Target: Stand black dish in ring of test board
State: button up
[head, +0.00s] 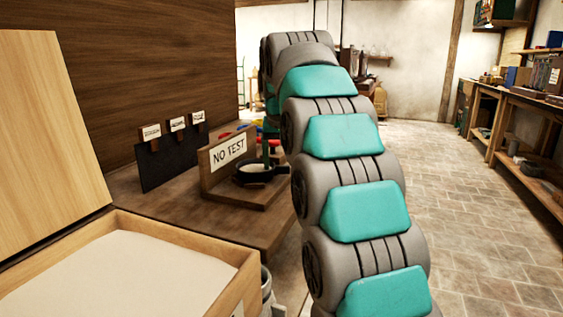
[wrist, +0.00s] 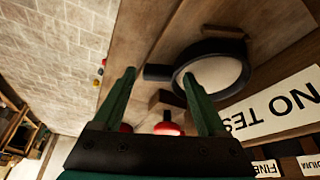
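The black dish (head: 240,180) has a pale filling and lies on the wooden base of the test board (head: 229,152), which carries a "NO TEST" sign. In the wrist view the dish (wrist: 184,62) shows a short stub handle. Short brown blocks lie close to its rim; I cannot tell whether these form the ring or whether the dish sits inside it. My gripper (wrist: 159,73) has two green fingers spread apart, with nothing held. The handle appears between the fingertips in the picture; the depth between them is unclear. My arm hides part of the board in the head view.
An open wooden box (head: 130,270) with pale filling stands at front left. A dark rack (head: 170,160) with several labelled tags stands behind the board's left side. Red items (wrist: 167,128) lie past the board. Open tiled floor (head: 460,190) is at the right.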

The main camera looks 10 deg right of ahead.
jog(key=shift+o, duration=0.8)
